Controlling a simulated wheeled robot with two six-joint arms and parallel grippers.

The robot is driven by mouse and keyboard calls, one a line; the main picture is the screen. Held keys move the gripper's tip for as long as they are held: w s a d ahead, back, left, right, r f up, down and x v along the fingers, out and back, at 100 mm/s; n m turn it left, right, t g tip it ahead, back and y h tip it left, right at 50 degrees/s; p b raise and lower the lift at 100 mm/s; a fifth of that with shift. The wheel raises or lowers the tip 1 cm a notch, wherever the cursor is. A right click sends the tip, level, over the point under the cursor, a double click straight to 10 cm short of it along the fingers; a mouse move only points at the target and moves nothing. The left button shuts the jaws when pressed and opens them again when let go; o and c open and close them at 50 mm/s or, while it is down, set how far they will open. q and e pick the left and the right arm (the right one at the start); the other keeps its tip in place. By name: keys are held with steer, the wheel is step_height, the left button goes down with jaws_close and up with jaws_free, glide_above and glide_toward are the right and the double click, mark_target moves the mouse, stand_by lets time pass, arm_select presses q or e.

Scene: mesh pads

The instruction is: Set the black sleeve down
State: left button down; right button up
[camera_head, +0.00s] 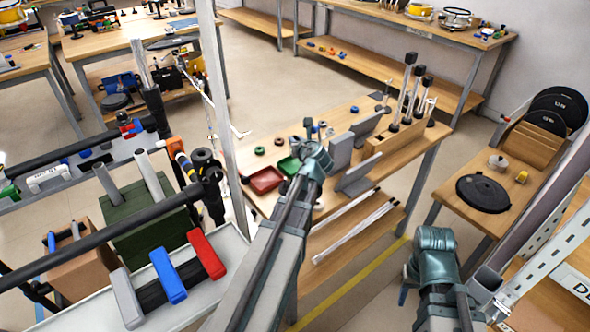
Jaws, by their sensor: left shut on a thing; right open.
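My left gripper (311,145) reaches over the wooden workbench in the middle of the head view. It is shut on a small black piece, seemingly the black sleeve (308,123), which stands up just beyond the fingertips. The gripper hides its lower part, and I cannot tell whether it touches the bench. My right gripper (434,240) is at the lower right, in front of the bench's right end and apart from it. It is open, with nothing seen in it.
A red tray (266,180) and a green tray (288,166) lie left of my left gripper. Grey upright plates (358,175) and a wooden rack (400,137) with black-topped rods stand to its right. A metal post (228,110) rises at the left. A side table (465,222) carries a black disc.

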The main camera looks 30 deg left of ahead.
mark_target(296, 169)
arm_select(q)
steer(key=shift+f+b, duration=4.9)
steer(key=shift+f, duration=0.15)
steer(key=shift+r, duration=0.15)
steer(key=c, duration=0.8)
jaws_free()
steer(key=shift+c, duration=0.2)
steer(key=shift+r, duration=0.1)
steer(key=p+v, duration=0.4)
steer(key=v, duration=0.8)
steer(key=shift+p, duration=0.4)
